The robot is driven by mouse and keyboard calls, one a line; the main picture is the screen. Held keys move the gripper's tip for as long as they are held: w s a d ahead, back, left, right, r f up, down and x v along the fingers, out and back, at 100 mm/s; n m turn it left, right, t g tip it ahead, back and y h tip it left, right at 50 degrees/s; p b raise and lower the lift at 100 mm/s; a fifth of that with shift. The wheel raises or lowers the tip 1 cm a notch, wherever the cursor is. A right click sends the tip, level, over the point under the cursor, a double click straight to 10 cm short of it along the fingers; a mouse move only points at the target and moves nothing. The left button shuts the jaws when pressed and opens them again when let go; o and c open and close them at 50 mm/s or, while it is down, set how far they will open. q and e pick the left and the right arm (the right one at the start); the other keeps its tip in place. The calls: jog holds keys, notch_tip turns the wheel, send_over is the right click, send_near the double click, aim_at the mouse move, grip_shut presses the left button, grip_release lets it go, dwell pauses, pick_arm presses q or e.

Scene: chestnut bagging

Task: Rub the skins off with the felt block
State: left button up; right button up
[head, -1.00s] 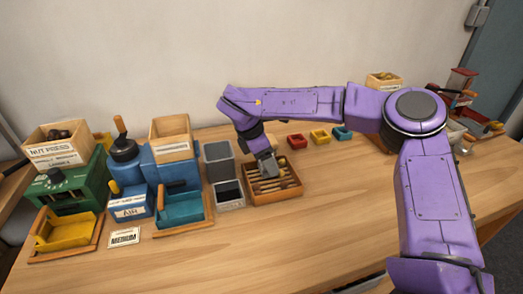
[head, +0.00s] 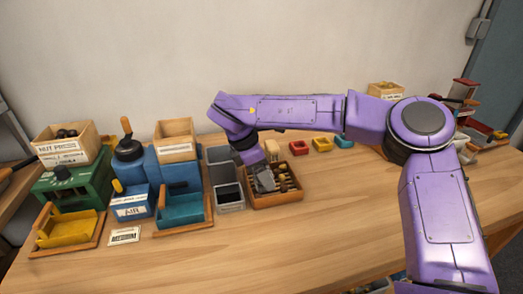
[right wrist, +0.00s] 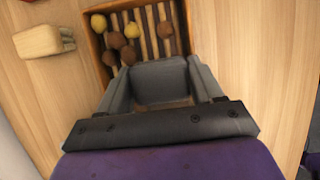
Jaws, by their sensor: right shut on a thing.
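My right gripper (head: 262,176) is low over the wooden slatted tray (head: 277,203) on the table. It is shut on a grey block (right wrist: 160,80), which shows between the two grey fingers in the right wrist view; I take it for the felt block. Brown chestnuts (right wrist: 132,56) and a few pale ones (right wrist: 98,23) lie on the slats beside the block. The gripper and block hide part of the tray. Whether the block touches the chestnuts or slats I cannot tell. My left gripper is not in view.
A beige block-like thing (head: 272,150) lies just behind the tray. Grey bins (head: 229,194) stand close at its left, then blue and green machines. Red, yellow and teal dishes (head: 299,148) sit behind at right. The table front is clear.

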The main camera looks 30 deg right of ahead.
jog(key=shift+s+r+p, duration=0.25)
jog(key=shift+r+p, duration=0.2)
jog(key=shift+r, duration=0.8)
jog(key=shift+w+r+p, duration=0.2)
jog(key=shift+r+p, duration=0.45)
jog(key=shift+r, duration=0.35)
jog(key=shift+s+r+p, duration=0.1)
jog(key=shift+r+p, duration=0.5)
jog(key=shift+r, duration=0.5)
